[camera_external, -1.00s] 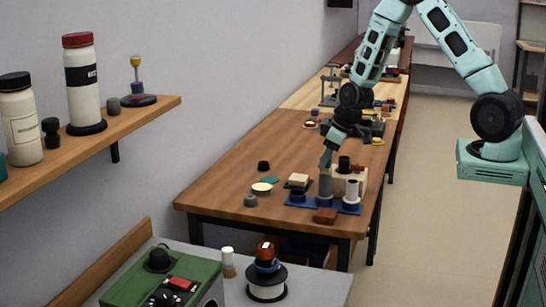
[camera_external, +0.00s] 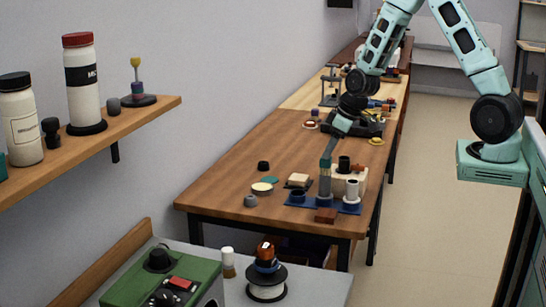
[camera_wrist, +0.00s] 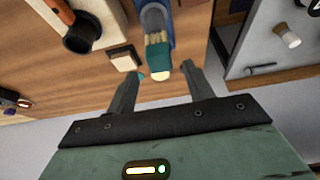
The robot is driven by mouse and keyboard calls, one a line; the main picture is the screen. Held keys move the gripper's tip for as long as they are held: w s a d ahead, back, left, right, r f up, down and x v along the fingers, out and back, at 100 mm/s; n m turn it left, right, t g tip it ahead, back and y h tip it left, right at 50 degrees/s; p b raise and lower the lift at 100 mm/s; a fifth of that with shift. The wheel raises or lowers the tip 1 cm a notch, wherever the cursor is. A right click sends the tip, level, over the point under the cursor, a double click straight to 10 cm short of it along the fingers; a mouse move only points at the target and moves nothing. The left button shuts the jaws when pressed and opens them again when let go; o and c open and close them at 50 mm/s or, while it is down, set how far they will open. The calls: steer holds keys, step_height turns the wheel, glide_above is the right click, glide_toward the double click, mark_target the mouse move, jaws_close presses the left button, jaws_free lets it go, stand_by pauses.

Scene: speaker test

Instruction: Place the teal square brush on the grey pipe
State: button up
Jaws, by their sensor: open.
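The grey pipe (camera_external: 325,187) stands upright on a blue base. The teal square brush (camera_external: 326,161) stands above it, teal end up and tan bristles down; it appears to rest on the pipe top. The brush also shows in the wrist view (camera_wrist: 158,56), its bristles pointing at the blue base. My gripper (camera_wrist: 160,84) is open, its two dark fingers apart and the brush's teal end just beyond the gap between them. In the external view my gripper (camera_external: 332,146) is directly above the brush. The exact contact between bristles and pipe is hard to see.
Beside the pipe on the blue base (camera_external: 345,210) are a white spool (camera_external: 352,190) and a cream block (camera_external: 361,175) with a black cylinder (camera_external: 344,163). A reddish block (camera_external: 325,216) lies in front. The table's left part is mostly clear.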

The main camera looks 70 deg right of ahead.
steer(key=v, duration=0.8)
steer(key=s+a+r+n+g+y, duration=0.15)
steer(key=s+a, duration=0.25)
steer(key=a, duration=0.6)
steer(key=s+a+r+n+g, duration=0.1)
steer(key=s+a+n, duration=0.25)
steer(key=a, duration=0.55)
steer(key=s+a+n+g, duration=0.1)
steer(key=s+a, duration=0.3)
steer(key=s, duration=0.4)
steer(key=s+a+n+g, duration=0.1)
steer(key=s+a, duration=0.3)
steer(key=s, duration=0.4)
steer(key=shift+s+a+r+n+h, duration=0.3)
steer(key=shift+a+h, duration=0.05)
steer(key=shift+h, duration=0.1)
